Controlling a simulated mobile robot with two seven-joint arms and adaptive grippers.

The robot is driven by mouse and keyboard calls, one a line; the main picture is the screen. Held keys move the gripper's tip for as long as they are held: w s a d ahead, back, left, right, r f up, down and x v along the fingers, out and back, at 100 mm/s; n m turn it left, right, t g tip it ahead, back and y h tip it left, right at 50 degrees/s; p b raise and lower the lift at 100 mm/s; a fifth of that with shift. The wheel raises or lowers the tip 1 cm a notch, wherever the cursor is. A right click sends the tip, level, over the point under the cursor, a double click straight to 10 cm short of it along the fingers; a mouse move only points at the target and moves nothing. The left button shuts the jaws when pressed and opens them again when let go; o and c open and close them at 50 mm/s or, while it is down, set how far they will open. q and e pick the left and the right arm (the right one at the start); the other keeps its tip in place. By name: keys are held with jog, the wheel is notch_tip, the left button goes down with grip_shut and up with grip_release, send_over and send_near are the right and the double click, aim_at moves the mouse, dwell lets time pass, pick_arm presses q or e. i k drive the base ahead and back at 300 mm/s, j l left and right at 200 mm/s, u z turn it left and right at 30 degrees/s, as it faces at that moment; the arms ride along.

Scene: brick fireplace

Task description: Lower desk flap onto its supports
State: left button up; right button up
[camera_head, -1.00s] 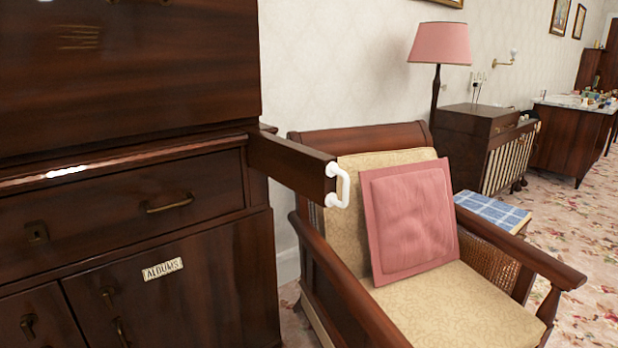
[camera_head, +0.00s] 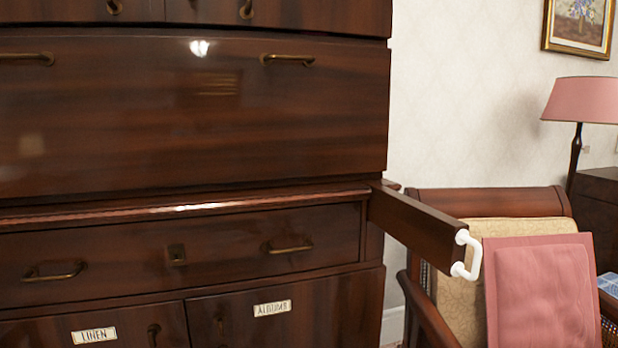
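The desk flap (camera_head: 190,130) is a broad dark wooden panel on the cabinet front, standing upright and closed, with brass handles at its upper left and upper right. One support (camera_head: 415,220), a dark wooden arm with a white handle (camera_head: 467,256) at its end, sticks out at the right below the flap. The support on the left side is out of view. Neither of my grippers shows in the head view.
A drawer (camera_head: 180,250) with brass pulls lies below the flap, above doors labelled LINEN (camera_head: 94,335) and ALBUMS (camera_head: 272,308). An armchair (camera_head: 490,202) with a pink cushion (camera_head: 540,290) stands close to the right support. A pink lamp (camera_head: 582,101) stands behind.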

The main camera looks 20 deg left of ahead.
aim_at(79, 114)
jog(key=u, duration=1.35)
